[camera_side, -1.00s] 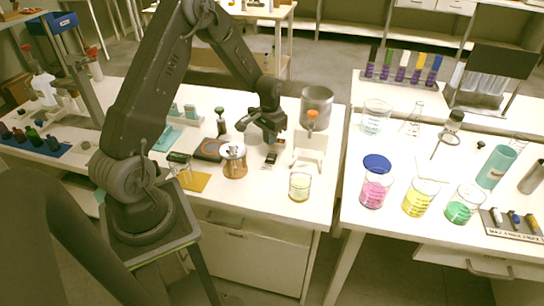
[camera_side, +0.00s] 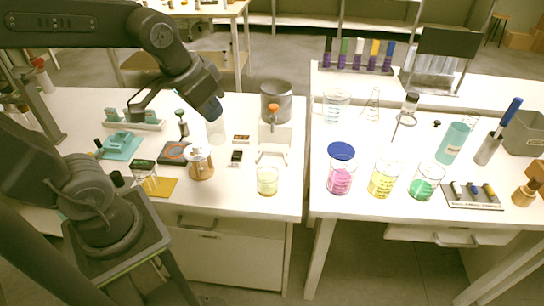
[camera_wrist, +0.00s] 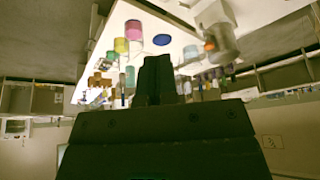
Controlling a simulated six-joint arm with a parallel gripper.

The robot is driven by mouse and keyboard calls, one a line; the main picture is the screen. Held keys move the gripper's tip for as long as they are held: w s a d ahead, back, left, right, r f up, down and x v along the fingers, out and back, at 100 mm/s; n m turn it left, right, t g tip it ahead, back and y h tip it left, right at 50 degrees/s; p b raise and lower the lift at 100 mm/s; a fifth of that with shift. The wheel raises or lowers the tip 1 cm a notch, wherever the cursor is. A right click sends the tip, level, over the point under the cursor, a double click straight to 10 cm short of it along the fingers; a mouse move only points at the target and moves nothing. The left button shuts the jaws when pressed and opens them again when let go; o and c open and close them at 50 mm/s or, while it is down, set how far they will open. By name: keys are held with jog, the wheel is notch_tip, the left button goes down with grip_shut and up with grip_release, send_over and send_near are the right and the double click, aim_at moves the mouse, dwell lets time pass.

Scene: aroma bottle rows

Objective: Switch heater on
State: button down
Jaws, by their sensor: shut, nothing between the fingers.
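A dark square plate with an orange-red ring (camera_side: 174,152), apparently the heater, lies on the left table in the side view. A small black switch-like box (camera_side: 236,157) lies to its right; its setting is too small to tell. A glass vessel with a tan base (camera_side: 200,165) stands between them. My gripper (camera_side: 213,109) is raised above the table, behind and above this vessel, apart from the switch box. In the wrist view my gripper (camera_wrist: 159,78) shows as shut, dark fingers with nothing between them. The heater and switch box are not recognizable in the wrist view.
A beaker of pale liquid (camera_side: 267,181) stands near the front edge. The right table holds pink (camera_side: 340,178), yellow (camera_side: 383,179) and green (camera_side: 425,184) beakers.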

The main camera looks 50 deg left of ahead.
jog(key=shift+t, duration=0.4)
jog(key=s, duration=0.1)
jog(key=s+d, duration=0.1)
jog(key=s, duration=0.1)
jog(key=s+d, duration=0.1)
jog(key=shift+s+r, duration=0.4)
jog(key=w+a+f+n+g, duration=0.4)
jog(key=w+a+n, duration=0.6)
jog(key=w+n, duration=0.45)
jog(key=w+a+f+n+g, duration=0.1)
jog(key=w+a+f+n, duration=0.2)
jog(key=a+f+n, duration=0.3)
jog(key=w+a+f+n+g+h, duration=0.1)
jog(key=w+a+f+n, duration=0.2)
jog(key=a+f+n, duration=0.3)
notch_tip(320, 180, down, 3)
jog(key=shift+w+a+f+g+h, duration=0.15)
jog(key=shift+w+a+g+h, duration=0.2)
jog(key=shift+a, duration=0.2)
jog(key=shift+f, duration=0.1)
